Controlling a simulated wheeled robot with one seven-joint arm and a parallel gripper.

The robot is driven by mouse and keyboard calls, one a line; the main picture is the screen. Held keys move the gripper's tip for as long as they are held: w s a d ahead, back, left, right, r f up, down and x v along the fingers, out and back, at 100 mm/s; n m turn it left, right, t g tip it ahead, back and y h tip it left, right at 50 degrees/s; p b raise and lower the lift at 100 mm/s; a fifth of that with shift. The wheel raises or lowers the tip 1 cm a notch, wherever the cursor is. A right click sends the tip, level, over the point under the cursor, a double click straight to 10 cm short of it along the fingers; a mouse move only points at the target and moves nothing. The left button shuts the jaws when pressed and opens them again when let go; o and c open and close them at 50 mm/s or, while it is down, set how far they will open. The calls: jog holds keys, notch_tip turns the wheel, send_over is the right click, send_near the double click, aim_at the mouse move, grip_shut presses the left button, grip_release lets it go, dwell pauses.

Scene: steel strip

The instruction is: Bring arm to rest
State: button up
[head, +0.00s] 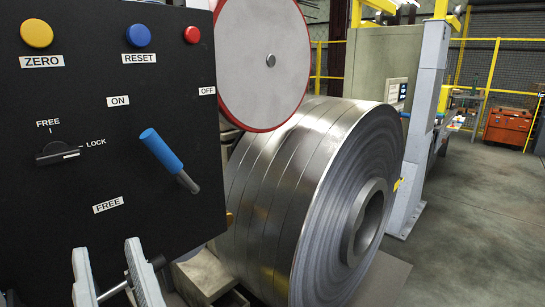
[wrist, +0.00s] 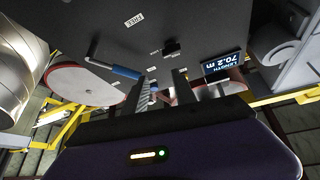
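My gripper (head: 107,247) shows at the lower left of the head view, in front of the black control panel (head: 75,105). Its two pale fingers are apart with nothing between them. The wrist view also shows the fingers (wrist: 162,78) apart and empty. A lever with a blue handle (head: 161,152) sits on the panel, above and right of my gripper and clear of it; the handle also shows in the wrist view (wrist: 125,72). A dark rotary knob (head: 58,152) sits on the panel's left, by the FREE and LOCK labels. My arm behind the gripper is mostly out of view.
A large steel coil (head: 270,190) stands close to the panel's right. A red-rimmed disc (head: 262,60) is above it. The panel carries yellow (head: 37,33), blue (head: 137,36) and red (head: 192,35) buttons. A display (wrist: 222,64) reads 70.2 m. Open floor (head: 470,220) lies right.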

jog(key=s+d+f+n+h+p, duration=0.1)
jog(key=s+d+f+h, duration=0.1)
jog(key=d+f, duration=0.75)
jog(key=s+d+f+n+h, duration=0.1)
jog(key=s+d+f+h, duration=0.1)
jog(key=d+f, duration=0.7)
jog(key=s+d+f+m+g+h+p, duration=0.1)
jog(key=s+d+f+m+h, duration=0.2)
jog(key=s+d, duration=0.6)
jog(key=s+d+f+m+g+h, duration=0.2)
jog(key=s+d+f+m+h, duration=0.1)
jog(key=s+d+f+h, duration=0.4)
jog(key=shift+s+d+f+h+p, duration=0.3)
jog(key=shift+s+d+h+p, duration=0.1)
jog(key=shift+s+d, duration=0.55)
jog(key=shift+w, duration=0.1)
jog(key=shift+c, duration=0.2)
